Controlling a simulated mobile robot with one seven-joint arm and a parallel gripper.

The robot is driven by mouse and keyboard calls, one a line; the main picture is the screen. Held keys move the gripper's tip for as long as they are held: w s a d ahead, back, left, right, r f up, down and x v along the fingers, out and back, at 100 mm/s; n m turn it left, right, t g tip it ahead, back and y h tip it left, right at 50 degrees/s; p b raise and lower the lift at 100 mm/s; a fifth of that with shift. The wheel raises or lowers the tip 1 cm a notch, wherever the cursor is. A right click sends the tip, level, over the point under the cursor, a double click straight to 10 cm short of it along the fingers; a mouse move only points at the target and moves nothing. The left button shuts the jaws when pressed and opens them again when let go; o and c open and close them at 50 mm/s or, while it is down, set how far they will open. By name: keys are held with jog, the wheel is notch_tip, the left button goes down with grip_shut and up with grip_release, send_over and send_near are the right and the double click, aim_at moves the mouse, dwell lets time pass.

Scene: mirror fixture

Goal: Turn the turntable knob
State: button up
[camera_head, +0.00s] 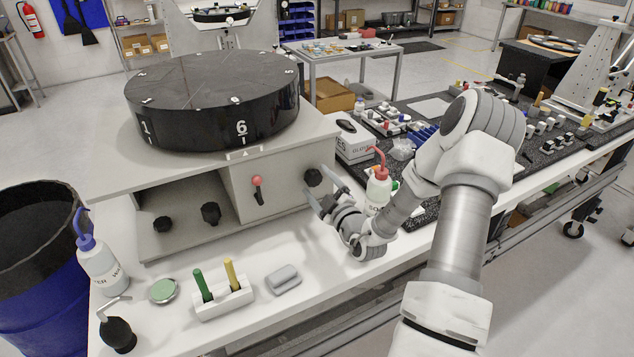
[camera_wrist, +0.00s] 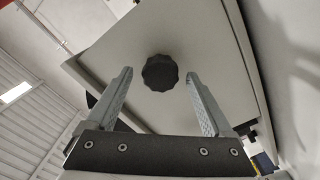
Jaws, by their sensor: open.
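The turntable is a thick black disc (camera_head: 212,85) with white numbers on its rim, on top of a grey housing (camera_head: 285,185). A round black knob (camera_head: 313,177) sits on the housing's right side face. In the wrist view the same ridged knob (camera_wrist: 160,72) lies ahead, centred between the finger lines on a pale panel. My gripper (camera_head: 317,181) is open, its two grey fingers pointing at the knob from the right. In the wrist view a gap shows between each finger and the knob, and nothing is held. Whether the tips reach the knob's depth is unclear.
A red-topped lever (camera_head: 257,190) and other black knobs (camera_head: 211,213) are on the housing's front. A red-capped bottle (camera_head: 378,188) and a white box (camera_head: 354,142) stand close to my gripper. A holder with green and yellow handles (camera_head: 222,298) stands in front.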

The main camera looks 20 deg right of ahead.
jog(key=shift+w, duration=0.4)
grip_shut()
dwell(0.4)
